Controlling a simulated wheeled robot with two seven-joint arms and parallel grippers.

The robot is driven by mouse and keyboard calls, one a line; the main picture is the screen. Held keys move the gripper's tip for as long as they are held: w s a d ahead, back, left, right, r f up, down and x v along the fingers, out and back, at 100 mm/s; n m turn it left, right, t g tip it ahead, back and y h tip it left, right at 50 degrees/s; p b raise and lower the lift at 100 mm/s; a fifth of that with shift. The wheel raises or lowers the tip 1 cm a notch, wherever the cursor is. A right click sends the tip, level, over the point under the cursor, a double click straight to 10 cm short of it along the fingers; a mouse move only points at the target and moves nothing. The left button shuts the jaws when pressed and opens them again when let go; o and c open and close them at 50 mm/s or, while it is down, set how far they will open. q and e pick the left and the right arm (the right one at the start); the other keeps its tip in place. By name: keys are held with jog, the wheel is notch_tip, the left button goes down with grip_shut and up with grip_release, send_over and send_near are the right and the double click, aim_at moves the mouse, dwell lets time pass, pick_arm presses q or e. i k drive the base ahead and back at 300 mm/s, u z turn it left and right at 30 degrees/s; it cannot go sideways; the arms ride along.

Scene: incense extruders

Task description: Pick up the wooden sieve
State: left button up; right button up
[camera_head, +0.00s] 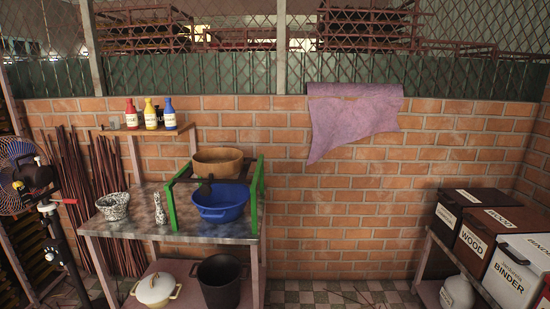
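The wooden sieve (217,160) is a round, brown, shallow bowl-like piece. It rests on top of a rack with green side frames (170,206) and dark rails, near the right end of a metal-topped table (140,232). A blue two-handled basin (221,208) stands under it, inside the rack. The inside bottom of the sieve cannot be made out. Neither of my grippers shows in the head view.
A speckled pot (113,207) and a small speckled cylinder (159,210) stand left of the rack. A wall shelf (158,131) holds several bottles behind. A fan (17,173) stands at far left. Labelled boxes (486,236) sit at right. The middle floor looks mostly clear.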

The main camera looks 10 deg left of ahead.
aim_at(219, 162)
jog(key=z, duration=0.6)
jog(key=i, duration=2.75)
jog(key=u, duration=1.4)
jog(key=i, duration=0.7)
jog(key=u, duration=0.55)
